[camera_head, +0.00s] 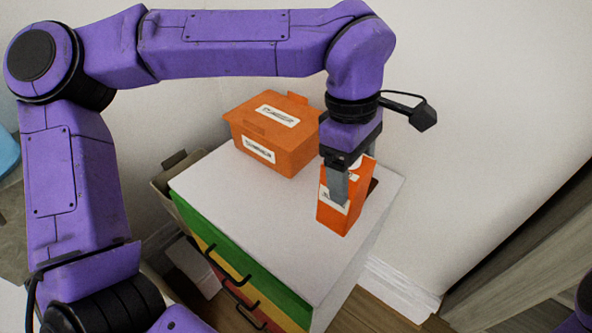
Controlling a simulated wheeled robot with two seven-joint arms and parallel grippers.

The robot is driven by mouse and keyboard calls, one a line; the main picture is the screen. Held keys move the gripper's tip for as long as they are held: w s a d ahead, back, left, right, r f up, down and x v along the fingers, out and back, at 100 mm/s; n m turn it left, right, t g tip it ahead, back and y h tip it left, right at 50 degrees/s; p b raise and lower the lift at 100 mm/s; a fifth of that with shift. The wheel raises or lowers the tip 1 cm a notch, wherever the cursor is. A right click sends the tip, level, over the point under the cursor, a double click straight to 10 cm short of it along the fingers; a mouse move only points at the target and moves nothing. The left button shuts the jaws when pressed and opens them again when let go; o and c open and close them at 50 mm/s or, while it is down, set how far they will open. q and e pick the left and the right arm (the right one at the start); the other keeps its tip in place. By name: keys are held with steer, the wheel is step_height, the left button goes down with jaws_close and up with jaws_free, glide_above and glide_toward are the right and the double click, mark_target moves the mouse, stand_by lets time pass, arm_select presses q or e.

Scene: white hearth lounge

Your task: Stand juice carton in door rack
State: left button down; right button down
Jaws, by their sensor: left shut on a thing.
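The juice carton (336,217) is orange with white markings and stands upright on the white top of a drawer cabinet, near its right side. My left gripper (343,187) points down from above and is shut on the carton, with a grey finger against its near face. The gripper hides part of the carton's upper half. I cannot make out a door rack in this view. Of my right arm only a small purple part shows at the lower right edge; its gripper is out of view.
An orange lidded box (272,137) with white labels stands on the cabinet top (240,200), left of the carton. The cabinet has coloured drawers with black handles. A grey wooden panel (520,255) stands at the right. White wall rises close behind the cabinet.

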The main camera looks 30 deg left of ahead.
arm_select(q)
steer(key=w+a+f+p, duration=0.4)
steer(key=w+a+f, duration=0.2)
steer(key=a+f, duration=0.6)
steer(key=shift+a+f, duration=0.15)
steer(key=shift+f, duration=0.35)
steer(key=shift+c, duration=0.2)
jaws_free()
steer(key=shift+s, duration=0.1)
